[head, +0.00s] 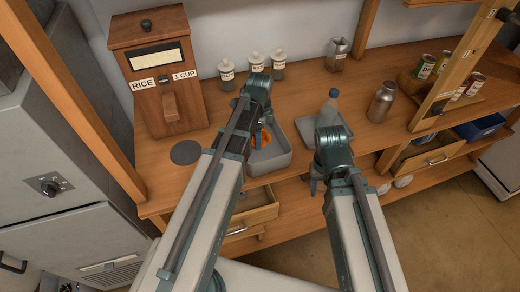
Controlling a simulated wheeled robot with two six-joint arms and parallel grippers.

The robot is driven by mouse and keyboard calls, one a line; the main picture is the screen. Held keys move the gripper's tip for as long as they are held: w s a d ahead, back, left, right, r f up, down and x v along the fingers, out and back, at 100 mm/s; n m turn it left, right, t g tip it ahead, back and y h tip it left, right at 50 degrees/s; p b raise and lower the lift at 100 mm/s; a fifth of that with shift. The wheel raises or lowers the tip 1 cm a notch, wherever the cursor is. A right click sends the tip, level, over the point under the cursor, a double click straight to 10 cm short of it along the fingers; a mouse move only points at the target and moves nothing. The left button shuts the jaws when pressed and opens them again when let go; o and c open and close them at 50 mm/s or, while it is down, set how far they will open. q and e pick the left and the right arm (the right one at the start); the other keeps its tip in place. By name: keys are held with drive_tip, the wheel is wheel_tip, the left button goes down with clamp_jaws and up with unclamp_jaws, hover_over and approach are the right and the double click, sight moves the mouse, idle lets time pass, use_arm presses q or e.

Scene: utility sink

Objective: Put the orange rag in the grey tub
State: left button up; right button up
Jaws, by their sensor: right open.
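The orange rag (262,139) shows as a small patch beside my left gripper, within the outline of the grey tub. Most of it is hidden by my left arm. I cannot tell whether it is held or lies on the tub floor. The grey tub (283,162) stands on the wooden counter, its left part hidden by my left arm. My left gripper (258,137) points down at the tub, its fingers mostly hidden. My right gripper (315,185) is open, in front of the counter edge and to the right of the tub.
A second grey tray (343,123) with a bottle (329,106) stands right of the tub. A rice dispenser (160,75), a dark round mat (186,152) and several lidded jars are at left and back. A metal canister (382,102) and a wooden post (458,75) are at right. Drawers stand open below.

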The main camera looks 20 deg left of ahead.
use_arm(q)
drive_tip(key=shift+f, duration=0.45)
use_arm(e)
drive_tip(key=shift+f, duration=0.5)
use_arm(q)
wheel_tip(320, 180, down, 4)
drive_tip(key=b, duration=0.3)
drive_tip(key=shift+r+b, duration=0.2)
drive_tip(key=shift+b, duration=0.1)
use_arm(e)
wheel_tip(320, 180, down, 4)
drive_tip(key=shift+r, duration=0.25)
use_arm(q)
drive_tip(key=shift+f, duration=0.15)
drive_tip(key=o, duration=1.1)
use_arm(e)
drive_tip(key=shift+f, duration=0.15)
